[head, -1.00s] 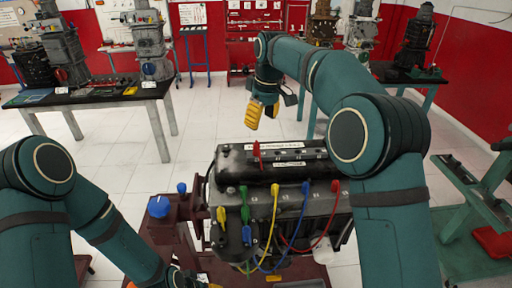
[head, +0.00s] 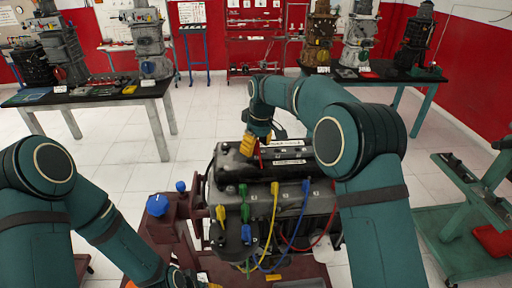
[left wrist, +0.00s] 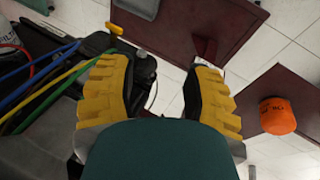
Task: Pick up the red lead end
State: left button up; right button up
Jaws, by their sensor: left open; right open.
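A red lead end (head: 257,158) stands upright on the dark engine cover (head: 285,170) in the head view, partly hidden by my right gripper (head: 254,146). That gripper is open, with yellow fingers close above and around the red end; I cannot tell whether they touch it. A red lead (head: 318,236) curves up the engine's front at the right; its upper plug is hidden behind my right arm. My left gripper (left wrist: 165,92) is open and empty in the left wrist view, beside the engine with the coloured leads.
Yellow (head: 274,190), blue (head: 305,188) and green (head: 243,190) lead ends stand along the engine's front edge. Benches with other engines stand behind.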

jog(key=shift+c, duration=0.3)
grip_shut()
notch_tip(320, 180, up, 10)
jog(key=shift+r+p, duration=0.1)
jog(key=shift+p, duration=0.45)
